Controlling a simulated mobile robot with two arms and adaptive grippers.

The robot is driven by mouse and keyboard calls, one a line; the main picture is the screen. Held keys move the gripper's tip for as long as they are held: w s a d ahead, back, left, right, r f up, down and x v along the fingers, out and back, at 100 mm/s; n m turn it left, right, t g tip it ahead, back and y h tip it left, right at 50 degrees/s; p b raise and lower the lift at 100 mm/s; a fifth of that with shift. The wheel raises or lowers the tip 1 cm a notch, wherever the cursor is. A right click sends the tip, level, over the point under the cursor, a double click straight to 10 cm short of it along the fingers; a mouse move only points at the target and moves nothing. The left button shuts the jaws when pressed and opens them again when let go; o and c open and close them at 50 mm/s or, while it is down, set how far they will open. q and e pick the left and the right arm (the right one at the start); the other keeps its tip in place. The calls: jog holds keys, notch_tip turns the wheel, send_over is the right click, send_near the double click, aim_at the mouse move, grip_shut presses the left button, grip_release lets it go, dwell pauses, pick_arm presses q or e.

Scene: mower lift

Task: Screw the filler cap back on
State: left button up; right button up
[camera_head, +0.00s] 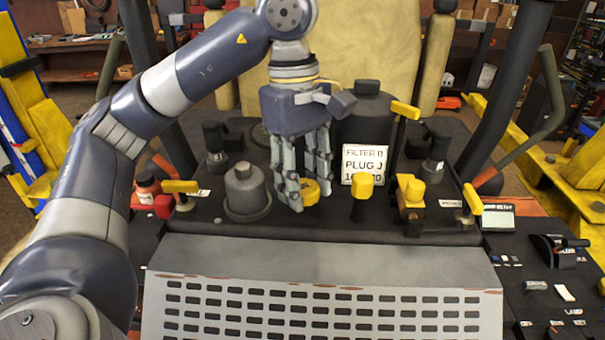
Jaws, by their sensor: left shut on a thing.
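My left gripper (307,200) points down over the dark machine deck, its fingers closed around a round yellow cap (311,189), which I take for the filler cap. The cap shows partly between the fingers, low and close to the deck. The opening under it is hidden, so I cannot tell whether the cap sits on a neck or how far it is threaded. My right gripper is not in view.
A yellow-topped knob (362,185) stands just right of the gripper, before a white label sign (364,164) and a dark cylinder (367,118). A grey domed fitting (246,190) is to the left. Yellow-handled valves (410,198) crowd the right. A slotted grey panel (320,300) lies in front.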

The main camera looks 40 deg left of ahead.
aim_at(304, 185)
pick_arm(q)
jog(key=shift+m+p, duration=0.4)
jog(key=shift+m, duration=0.2)
jog(key=o, duration=1)
jog(key=shift+c, duration=0.2)
jog(key=shift+o, duration=1)
jog(key=shift+w, duration=0.2)
jog(key=shift+r+p, duration=0.65)
jog(key=shift+r, duration=0.8)
jog(key=shift+s+r, duration=0.1)
jog(key=shift+r, duration=2.45)
